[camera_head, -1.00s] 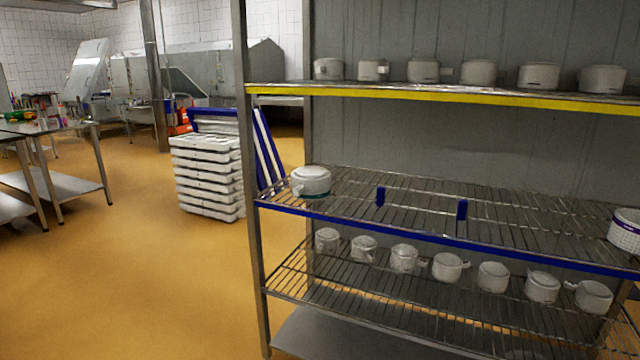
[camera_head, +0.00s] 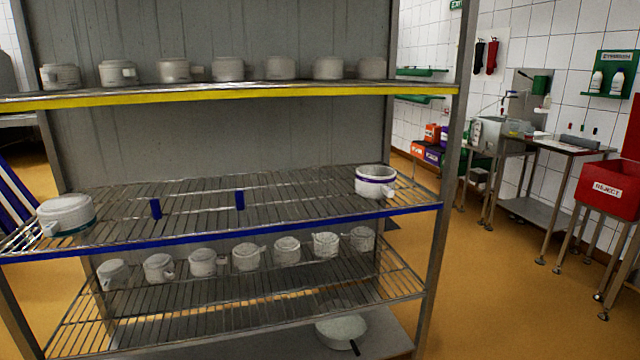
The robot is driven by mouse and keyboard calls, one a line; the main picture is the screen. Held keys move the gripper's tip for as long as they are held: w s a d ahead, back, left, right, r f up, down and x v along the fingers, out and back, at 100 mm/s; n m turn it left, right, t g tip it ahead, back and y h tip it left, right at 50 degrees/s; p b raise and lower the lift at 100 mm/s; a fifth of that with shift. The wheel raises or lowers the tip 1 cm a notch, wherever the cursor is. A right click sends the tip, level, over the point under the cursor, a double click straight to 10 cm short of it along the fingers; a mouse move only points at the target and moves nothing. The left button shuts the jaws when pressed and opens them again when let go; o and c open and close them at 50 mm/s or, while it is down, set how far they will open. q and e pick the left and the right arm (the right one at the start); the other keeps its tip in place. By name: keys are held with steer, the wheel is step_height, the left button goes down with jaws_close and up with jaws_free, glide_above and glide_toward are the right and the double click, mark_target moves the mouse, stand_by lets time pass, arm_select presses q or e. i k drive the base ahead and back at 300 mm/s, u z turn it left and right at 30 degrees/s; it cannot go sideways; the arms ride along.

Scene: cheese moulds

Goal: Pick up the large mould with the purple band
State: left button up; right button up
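The large white mould with the purple band (camera_head: 374,182) stands upright at the right end of the blue-edged middle shelf (camera_head: 250,225). Its band runs around the upper part, and a small handle shows at its lower right. Another large white mould with a teal band (camera_head: 66,215) stands at the left end of the same shelf. Neither of my grippers shows in the head view.
Small moulds line the yellow-edged top shelf (camera_head: 240,92) and the lower wire shelf (camera_head: 240,295). Two blue dividers (camera_head: 239,200) stand on the middle shelf. A rack post (camera_head: 449,170) is right of the purple-banded mould. A red reject bin (camera_head: 608,190) stands far right. Floor (camera_head: 490,290) is clear right of the rack.

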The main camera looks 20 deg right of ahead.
mark_target(372, 182)
steer(key=u, duration=2.1)
steer(key=k, duration=1.3)
steer(key=z, duration=1.55)
steer(key=i, duration=0.5)
steer(key=z, duration=0.05)
